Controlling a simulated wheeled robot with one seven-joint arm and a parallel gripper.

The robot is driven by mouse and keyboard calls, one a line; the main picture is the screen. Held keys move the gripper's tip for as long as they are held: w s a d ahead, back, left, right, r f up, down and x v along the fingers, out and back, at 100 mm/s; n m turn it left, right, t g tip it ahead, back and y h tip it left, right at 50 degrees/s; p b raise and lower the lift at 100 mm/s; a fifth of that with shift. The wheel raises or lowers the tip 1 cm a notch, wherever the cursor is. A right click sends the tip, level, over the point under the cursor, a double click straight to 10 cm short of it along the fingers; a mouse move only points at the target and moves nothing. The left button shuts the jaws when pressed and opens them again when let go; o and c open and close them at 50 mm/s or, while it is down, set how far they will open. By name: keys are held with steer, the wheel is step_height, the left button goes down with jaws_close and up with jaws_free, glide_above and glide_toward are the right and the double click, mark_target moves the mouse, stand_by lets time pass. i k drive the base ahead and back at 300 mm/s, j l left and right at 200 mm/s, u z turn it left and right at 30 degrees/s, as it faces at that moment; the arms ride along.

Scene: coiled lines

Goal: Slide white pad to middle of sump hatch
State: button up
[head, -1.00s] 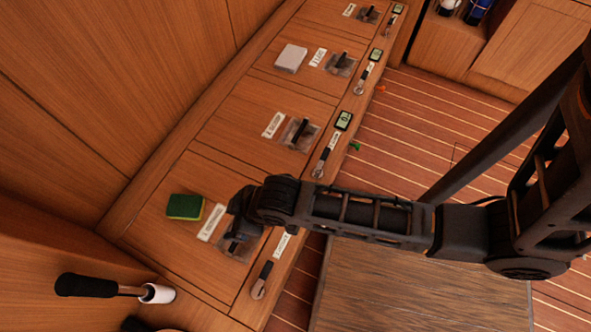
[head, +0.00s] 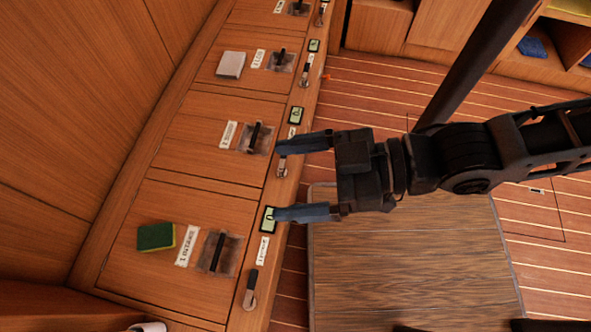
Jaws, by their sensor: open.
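The white pad (head: 231,64) is a pale, thin square block lying flat on a wooden hatch (head: 210,78) in the upper part of the bench. It sits left of that hatch's label (head: 258,58) and black handle. The labels are too small for me to tell surely which hatch is the sump hatch. My gripper (head: 277,180) is open and empty, its two blue-grey fingers pointing left over the bench's front edge. It is well below and right of the pad, apart from it.
A green-and-yellow sponge (head: 156,237) lies on the nearest hatch. Each hatch has a raised black handle in a recess, such as this near one (head: 218,252). Small displays and latches line the bench edge (head: 250,287). The middle hatch (head: 195,145) has clear wood left of its label.

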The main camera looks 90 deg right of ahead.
mark_target(230, 68)
steer(key=k+z, duration=0.1)
steer(key=z, duration=0.35)
steer(key=k+z, duration=0.1)
steer(key=z, duration=0.35)
steer(key=k+z, duration=0.1)
steer(key=z, duration=0.4)
